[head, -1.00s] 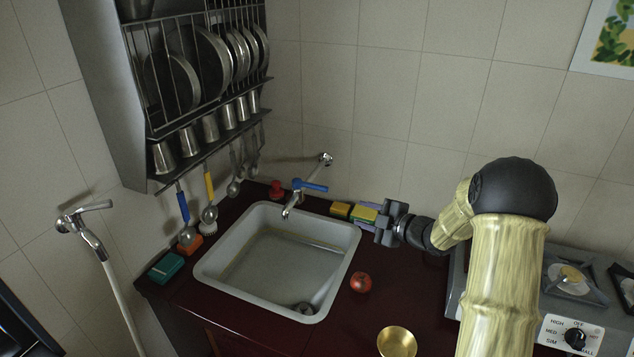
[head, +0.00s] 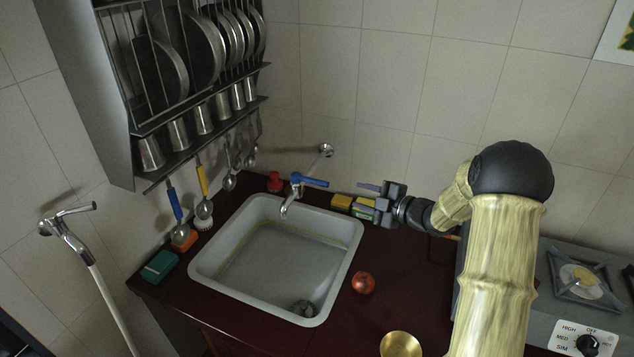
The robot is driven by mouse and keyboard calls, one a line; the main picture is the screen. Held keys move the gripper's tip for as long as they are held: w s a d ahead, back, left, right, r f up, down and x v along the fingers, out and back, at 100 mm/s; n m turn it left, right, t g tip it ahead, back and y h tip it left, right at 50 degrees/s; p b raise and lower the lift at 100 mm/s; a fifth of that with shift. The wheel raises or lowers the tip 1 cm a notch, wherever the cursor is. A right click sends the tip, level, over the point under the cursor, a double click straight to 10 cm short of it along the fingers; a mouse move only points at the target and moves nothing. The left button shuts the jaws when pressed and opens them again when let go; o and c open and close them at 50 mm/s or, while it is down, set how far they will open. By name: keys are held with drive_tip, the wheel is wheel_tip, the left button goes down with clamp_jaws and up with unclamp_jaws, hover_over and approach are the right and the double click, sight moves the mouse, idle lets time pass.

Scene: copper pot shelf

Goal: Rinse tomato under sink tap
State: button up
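The red tomato (head: 363,283) sits on the dark red counter, just right of the sink. The grey sink (head: 207,262) is set into the counter and looks empty apart from its drain. The tap (head: 290,200), with a blue lever (head: 312,182), comes from the wall over the sink's back edge. My gripper (head: 368,203) is above the counter behind the tomato, right of the tap, pointing left. Its fingers look apart, with nothing visibly held. Yellow and green sponges show behind and below the fingers.
A yellow sponge (head: 342,202) lies by the back wall near my gripper. A brass bowl (head: 401,345) stands at the front. A stove (head: 580,300) is at right. A teal box (head: 160,266) and hanging utensils are at left, under a pot rack (head: 200,110).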

sight(324, 184)
drive_tip(key=p+x, duration=0.5)
drive_tip(key=x, duration=1.2)
drive_tip(key=shift+d+f, duration=0.1)
clamp_jaws()
